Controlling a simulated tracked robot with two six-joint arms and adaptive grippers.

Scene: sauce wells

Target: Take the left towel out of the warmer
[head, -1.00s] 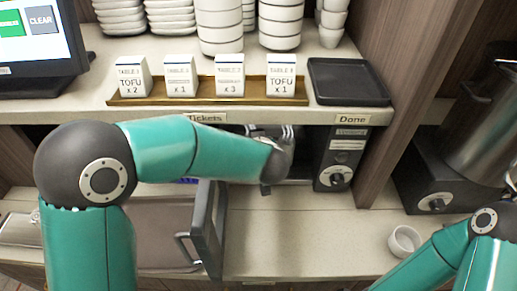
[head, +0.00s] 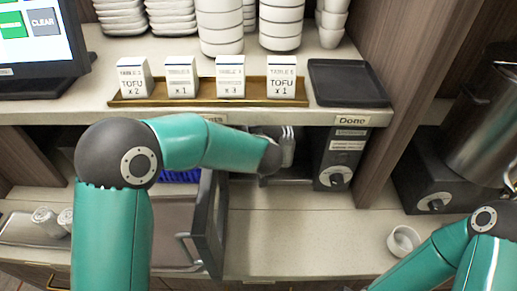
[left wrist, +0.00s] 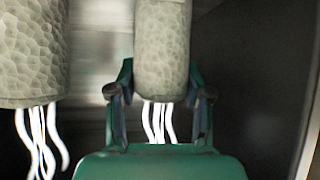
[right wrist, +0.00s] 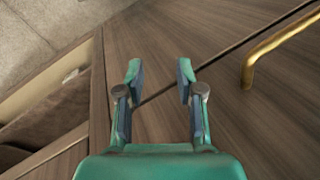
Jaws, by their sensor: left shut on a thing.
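The warmer (head: 340,160) is a dark box with a knob, under the counter. Its dark door (head: 210,235) stands open toward me. My left arm reaches into its opening, and its gripper is mostly hidden in the head view. In the left wrist view my left gripper (left wrist: 160,93) is shut on a pale, rolled, textured towel (left wrist: 162,45), with white steam-like wisps below it. A second similar towel (left wrist: 30,55) hangs at the left of that view, apart from the gripper. My right gripper (right wrist: 158,75) is open and empty over a wood-grain surface.
A tray (head: 20,232) at the lower left holds white rolls (head: 45,220). A small white cup (head: 403,241) stands on the lower counter at right. The upper shelf holds ticket blocks (head: 180,78), a black tray (head: 347,82) and stacked bowls.

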